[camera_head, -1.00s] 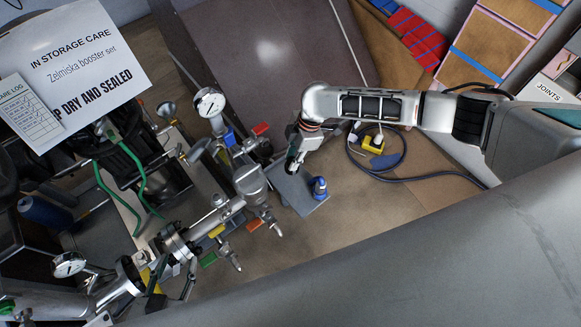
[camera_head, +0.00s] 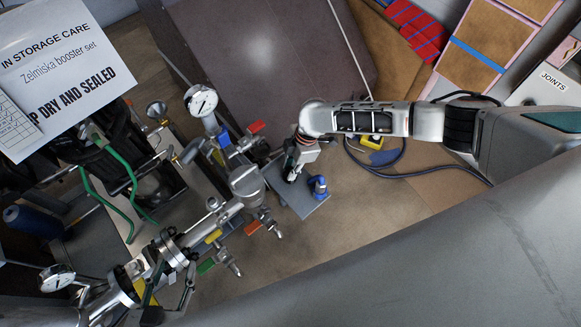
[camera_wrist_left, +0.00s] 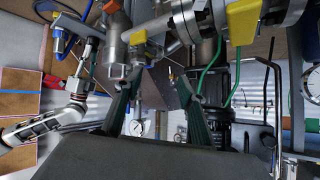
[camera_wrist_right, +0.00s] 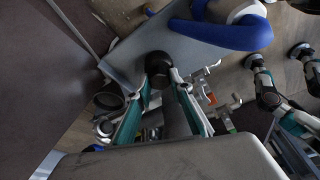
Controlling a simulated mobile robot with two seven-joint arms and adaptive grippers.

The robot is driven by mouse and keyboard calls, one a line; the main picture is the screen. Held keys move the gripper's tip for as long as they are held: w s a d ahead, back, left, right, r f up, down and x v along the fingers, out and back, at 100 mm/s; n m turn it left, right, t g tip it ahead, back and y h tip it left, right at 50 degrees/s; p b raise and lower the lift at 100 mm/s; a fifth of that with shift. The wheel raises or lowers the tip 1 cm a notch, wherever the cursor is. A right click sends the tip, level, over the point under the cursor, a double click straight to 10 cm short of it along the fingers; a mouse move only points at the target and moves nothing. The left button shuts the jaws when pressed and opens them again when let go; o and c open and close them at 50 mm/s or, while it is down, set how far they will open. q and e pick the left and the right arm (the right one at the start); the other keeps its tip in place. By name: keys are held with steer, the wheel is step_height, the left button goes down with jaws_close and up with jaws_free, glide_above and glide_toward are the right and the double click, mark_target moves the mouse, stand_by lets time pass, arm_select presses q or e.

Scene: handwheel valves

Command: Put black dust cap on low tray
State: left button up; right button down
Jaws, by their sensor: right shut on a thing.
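The low tray (camera_head: 312,206) is a flat blue-grey plate beside the valve pipework, and it shows in the right wrist view (camera_wrist_right: 200,50). My right gripper (camera_head: 292,174) is over the tray's upper left part. In the right wrist view my right gripper (camera_wrist_right: 160,80) is shut on the black dust cap (camera_wrist_right: 157,66), a dark round piece between the fingertips. The cap appears over or at the tray; I cannot tell whether it touches. In the left wrist view my left gripper (camera_wrist_left: 152,88) has its fingers wide apart and empty, near the pipework.
A blue part (camera_head: 318,186) stands on the tray's right side, close to my right gripper. Valve pipework with a red handle (camera_head: 256,127) and a gauge (camera_head: 201,100) lies left of the tray. A dark cable (camera_head: 400,174) lies to the right. The brown surface below the tray is clear.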

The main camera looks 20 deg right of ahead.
mark_target(289, 169)
steer(key=shift+f, duration=0.25)
steer(key=c, duration=1.8)
jaws_free()
arm_select(q)
steer(key=shift+d, duration=0.1)
arm_select(e)
steer(key=shift+r, duration=0.1)
steer(key=shift+r, duration=0.25)
steer(key=p+v, duration=0.1)
steer(key=v, duration=0.3)
steer(key=shift+w+r+p, duration=0.25)
steer(key=shift+p, duration=0.1)
arm_select(q)
steer(key=shift+s+a+y+p, duration=0.3)
steer(key=shift+a+p, duration=0.45)
steer(key=shift+p, duration=0.4)
arm_select(e)
steer(key=v, duration=0.7)
steer(key=shift+s+d+r, duration=0.15)
steer(key=shift+s, duration=0.1)
